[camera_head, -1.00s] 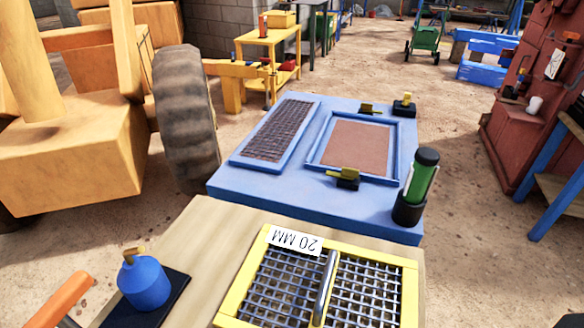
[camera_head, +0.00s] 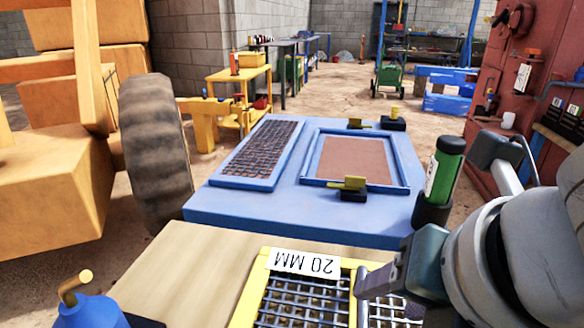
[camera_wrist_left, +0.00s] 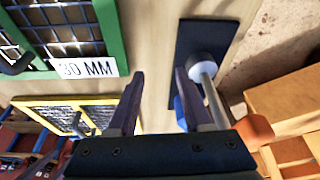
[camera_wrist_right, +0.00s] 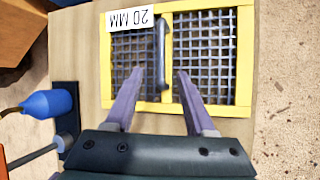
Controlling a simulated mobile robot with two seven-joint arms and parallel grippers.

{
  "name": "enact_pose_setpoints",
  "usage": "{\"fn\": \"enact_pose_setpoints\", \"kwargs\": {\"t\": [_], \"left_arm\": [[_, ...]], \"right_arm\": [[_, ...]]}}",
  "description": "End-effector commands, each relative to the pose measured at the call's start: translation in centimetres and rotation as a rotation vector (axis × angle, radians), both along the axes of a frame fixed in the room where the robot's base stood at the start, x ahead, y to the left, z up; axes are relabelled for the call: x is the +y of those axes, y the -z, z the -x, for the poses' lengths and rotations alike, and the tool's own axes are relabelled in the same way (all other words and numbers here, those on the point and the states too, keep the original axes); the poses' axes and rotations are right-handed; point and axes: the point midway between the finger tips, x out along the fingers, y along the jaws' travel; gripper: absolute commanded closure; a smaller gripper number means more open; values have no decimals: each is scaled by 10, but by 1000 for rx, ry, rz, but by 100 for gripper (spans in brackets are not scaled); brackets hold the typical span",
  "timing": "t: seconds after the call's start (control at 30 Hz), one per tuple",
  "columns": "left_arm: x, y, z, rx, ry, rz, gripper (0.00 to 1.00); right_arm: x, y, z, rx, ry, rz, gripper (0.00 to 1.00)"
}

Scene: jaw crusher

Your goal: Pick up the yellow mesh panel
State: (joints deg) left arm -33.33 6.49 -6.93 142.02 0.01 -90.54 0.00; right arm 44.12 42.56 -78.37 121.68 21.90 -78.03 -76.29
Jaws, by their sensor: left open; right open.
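The yellow mesh panel (camera_head: 258,285) lies flat on a wooden table, with a "20 MM" label at its far left corner and a metal bar handle across its middle. In the right wrist view the whole panel (camera_wrist_right: 246,60) shows, and the handle (camera_wrist_right: 163,55) stands between the fingertips' lines. My right gripper (camera_wrist_right: 158,72) is open and empty above the panel, its fingers either side of the handle. In the head view my right gripper (camera_head: 375,285) covers the panel's right part. My left gripper (camera_wrist_left: 157,80) is open and empty over the table; the yellow panel (camera_wrist_left: 60,100) shows beyond it.
A green-framed "30 MM" panel (camera_wrist_left: 108,35) lies on the table near my left gripper. A blue oil can (camera_head: 88,312) stands at the table's left. A blue machine deck (camera_head: 290,205) with clamps and a green bottle (camera_head: 445,165) lies just beyond.

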Motion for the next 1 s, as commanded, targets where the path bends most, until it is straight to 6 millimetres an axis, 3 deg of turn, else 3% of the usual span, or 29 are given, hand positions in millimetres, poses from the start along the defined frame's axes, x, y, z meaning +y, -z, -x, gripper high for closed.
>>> {"fn": "enact_pose_setpoints", "kwargs": {"t": [0.13, 0.7, 1.0], "left_arm": [[0, 9, 0, -1, 1, -1, 50], [3, 37, -1, -3, 6, -11, 50], [3, 38, -1, -4, 5, -11, 50]], "right_arm": [[-8, 16, -9, -3, -29, 45, 45], [3, 79, -49, -5, -29, 41, 45], [3, 87, -55, -6, -32, 40, 45]]}}
